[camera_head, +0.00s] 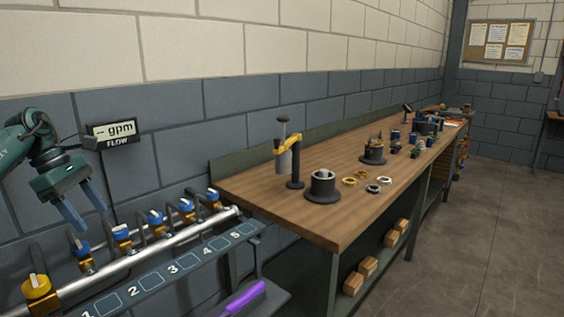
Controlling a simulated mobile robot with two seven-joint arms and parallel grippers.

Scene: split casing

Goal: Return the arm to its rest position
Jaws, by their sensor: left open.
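My left gripper (85,214) comes in from the left edge on a dark green arm. Its two blue-grey fingers point down and stand apart, with nothing visible between them. It hangs in front of the grey block wall, above the left part of a pipe with several valves. The nearest blue-handled valve (80,252) shows just below the fingers; I cannot tell the exact gap. My right gripper does not show.
A silver pipe (139,263) carries several valves above a numbered panel (167,271). A purple object (244,296) lies on a lower shelf. A wooden workbench (260,205) holds a post stand, a dark cup (322,189) and several rings. A flow display (113,132) hangs on the wall.

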